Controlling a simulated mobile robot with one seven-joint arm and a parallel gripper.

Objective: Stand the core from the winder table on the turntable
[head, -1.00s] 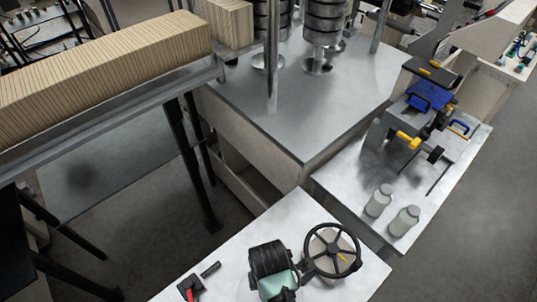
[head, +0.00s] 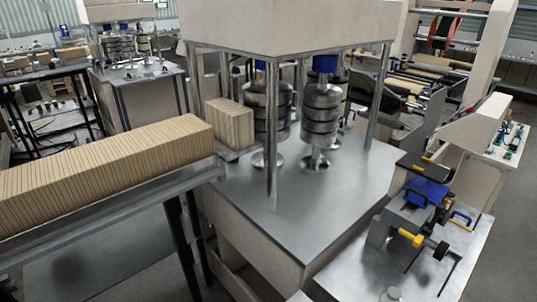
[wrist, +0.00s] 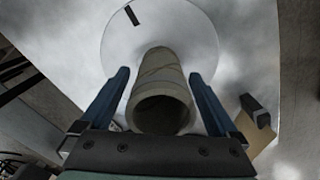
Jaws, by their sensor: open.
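In the wrist view, a hollow grey-brown core (wrist: 160,80) stands on a round white disc, the turntable (wrist: 120,45), which has a short black mark near its edge. The core's open end faces the camera and its far end meets the disc off toward the near side. My gripper (wrist: 159,74) is open, with one blue finger on each side of the core. Gaps show between the core and both fingers. The head view now shows neither my gripper, the core nor the turntable.
In the wrist view, a black block (wrist: 255,109) lies right of the fingers on the pale tabletop (wrist: 245,50). The head view shows a steel-topped machine (head: 300,225), a conveyor of stacked brown sheets (head: 100,170) and a side table with a blue-and-yellow fixture (head: 425,192).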

